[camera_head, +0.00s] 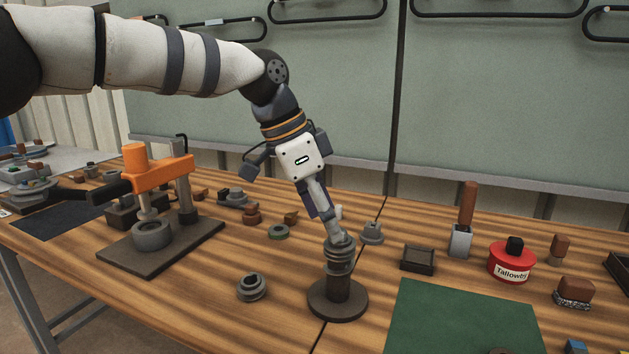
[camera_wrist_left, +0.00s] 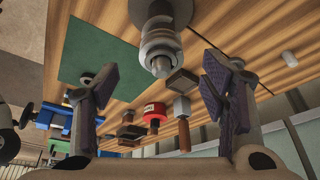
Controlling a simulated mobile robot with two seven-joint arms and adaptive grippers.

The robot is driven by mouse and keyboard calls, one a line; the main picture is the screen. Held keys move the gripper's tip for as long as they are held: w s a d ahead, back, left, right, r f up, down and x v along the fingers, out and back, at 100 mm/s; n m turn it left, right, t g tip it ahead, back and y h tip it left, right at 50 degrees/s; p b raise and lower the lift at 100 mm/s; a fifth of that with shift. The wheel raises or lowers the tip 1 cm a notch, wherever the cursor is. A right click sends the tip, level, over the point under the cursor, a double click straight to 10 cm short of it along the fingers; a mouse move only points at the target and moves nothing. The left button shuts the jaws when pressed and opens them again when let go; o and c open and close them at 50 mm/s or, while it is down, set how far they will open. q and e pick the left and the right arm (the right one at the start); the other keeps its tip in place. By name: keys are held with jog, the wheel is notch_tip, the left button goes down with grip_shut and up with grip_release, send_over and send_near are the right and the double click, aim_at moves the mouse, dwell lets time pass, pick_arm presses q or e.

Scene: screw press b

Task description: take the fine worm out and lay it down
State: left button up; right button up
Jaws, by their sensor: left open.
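A grey ringed, screw-like part (camera_head: 340,254) stands upright on a dark post with a round base (camera_head: 338,300). It may be the fine worm, but I cannot tell for certain. In the left wrist view the ringed part (camera_wrist_left: 158,50) lies between my finger pads, towards the top of the picture. My left gripper (camera_head: 328,213) is at the top of this part in the head view, pointing down and tilted. Its fingers (camera_wrist_left: 157,72) are spread wide in the wrist view, with gaps on both sides of the part. My right gripper is not in view.
An orange press (camera_head: 160,175) on a dark plate stands left. A grey ringed piece (camera_head: 252,288) lies left of the post.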

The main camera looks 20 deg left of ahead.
pick_arm(q)
jog(key=x, duration=0.4)
jog(key=shift+w+d+f, duration=0.15)
jog(key=shift+f, duration=0.2)
jog(key=shift+c, duration=0.2)
jog(key=c, duration=1.5)
jog(key=shift+r, duration=0.15)
jog(key=shift+r, duration=0.1)
jog(key=shift+r, duration=1.3)
jog(key=shift+r, duration=2.6)
